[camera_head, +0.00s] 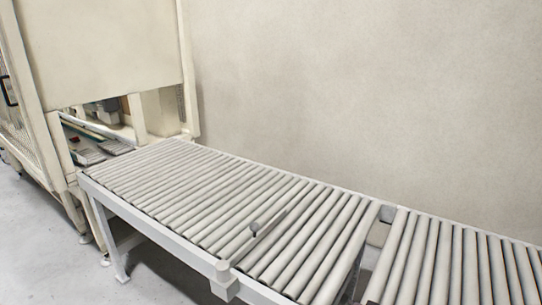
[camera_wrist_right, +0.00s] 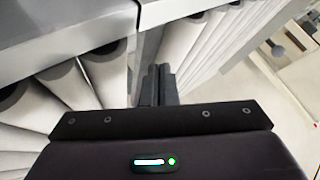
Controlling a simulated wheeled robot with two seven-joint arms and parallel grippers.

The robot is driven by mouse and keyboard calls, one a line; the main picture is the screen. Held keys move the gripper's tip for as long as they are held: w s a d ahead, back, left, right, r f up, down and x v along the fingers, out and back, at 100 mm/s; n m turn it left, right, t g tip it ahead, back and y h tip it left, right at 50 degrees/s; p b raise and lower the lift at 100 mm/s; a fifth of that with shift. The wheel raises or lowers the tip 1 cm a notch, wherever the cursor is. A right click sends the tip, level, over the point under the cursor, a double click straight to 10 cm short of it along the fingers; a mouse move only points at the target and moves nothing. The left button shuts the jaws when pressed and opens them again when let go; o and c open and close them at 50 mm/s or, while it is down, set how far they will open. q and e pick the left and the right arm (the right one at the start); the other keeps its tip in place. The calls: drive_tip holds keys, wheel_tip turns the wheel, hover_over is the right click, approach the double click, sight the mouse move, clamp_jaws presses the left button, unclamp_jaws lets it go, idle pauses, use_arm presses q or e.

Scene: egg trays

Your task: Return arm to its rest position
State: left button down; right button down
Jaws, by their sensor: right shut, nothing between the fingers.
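My right gripper (camera_wrist_right: 158,85) shows in the right wrist view as a dark body with two narrow black fingers. The fingers are together with nothing between them. Behind the fingertips are conveyor rollers and a pale metal frame; I cannot tell how far off these are. Neither gripper shows in the head view, and my left gripper is in no view. No egg tray is seen.
A second roller section (camera_head: 440,262) continues at right after a gap. A cream machine housing (camera_head: 105,45) stands at left. A bare wall is behind. Grey floor (camera_head: 35,235) is clear at left.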

drive_tip(key=s+a+r+n+g+h, duration=0.1)
drive_tip(key=s+r+n+g, duration=0.2)
drive_tip(key=s, duration=0.9)
drive_tip(key=s+a+r+n+g+h, duration=0.1)
drive_tip(key=s+n+g+h, duration=0.2)
drive_tip(key=s, duration=0.9)
wheel_tip(320, 180, down, 29)
drive_tip(key=s+n+g+y, duration=0.1)
drive_tip(key=s, duration=0.1)
drive_tip(key=s+d+f, duration=0.2)
drive_tip(key=s+f, duration=0.7)
drive_tip(key=s+d+f+g, duration=0.1)
drive_tip(key=s+d+f, duration=0.1)
drive_tip(key=s+f, duration=0.7)
drive_tip(key=shift+s+f+n+g, duration=0.3)
drive_tip(key=shift+s+f, duration=0.05)
drive_tip(key=shift+s, duration=0.4)
drive_tip(key=shift+d, duration=0.1)
